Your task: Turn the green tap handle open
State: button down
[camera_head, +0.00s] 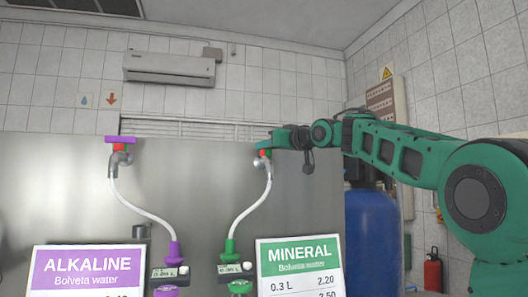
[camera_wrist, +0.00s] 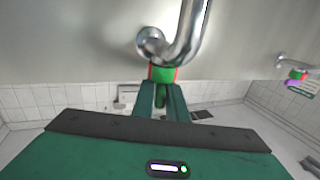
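The green tap handle (camera_wrist: 161,96) sits on a chrome tap (camera_wrist: 182,38) with a red and green collar (camera_wrist: 162,74). In the wrist view, which shows the tap upside down, my gripper (camera_wrist: 162,92) has one finger on each side of the handle, close together with the handle filling the narrow gap. In the head view my gripper (camera_head: 274,141) reaches the tap from the right, at the top of the white hose (camera_head: 258,196). My gripper covers most of the handle there, and only a little green shows beside the red collar.
A tap with a purple handle (camera_head: 121,140) stands at the left on the same steel panel (camera_head: 190,200). The ALKALINE sign (camera_head: 88,265) and MINERAL sign (camera_head: 300,255) stand low in front. A blue tank (camera_head: 372,240) is at the right, below my arm.

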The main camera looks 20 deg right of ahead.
jog(key=shift+r+m+h, duration=0.1)
jog(key=shift+m+h, duration=0.2)
jog(key=shift+h, duration=0.1)
jog(key=shift+a+m+t+h, duration=0.1)
jog(key=shift+m+t+h, duration=0.35)
jog(key=shift+h, duration=0.35)
jog(key=shift+r+m+h, duration=0.1)
jog(key=shift+m+h, duration=1.25)
jog(key=shift+h, duration=0.65)
jog(key=c, duration=1.8)
grip_release()
jog(key=s, duration=1)
jog(key=shift+s+f, duration=0.2)
jog(key=shift+s, duration=0.1)
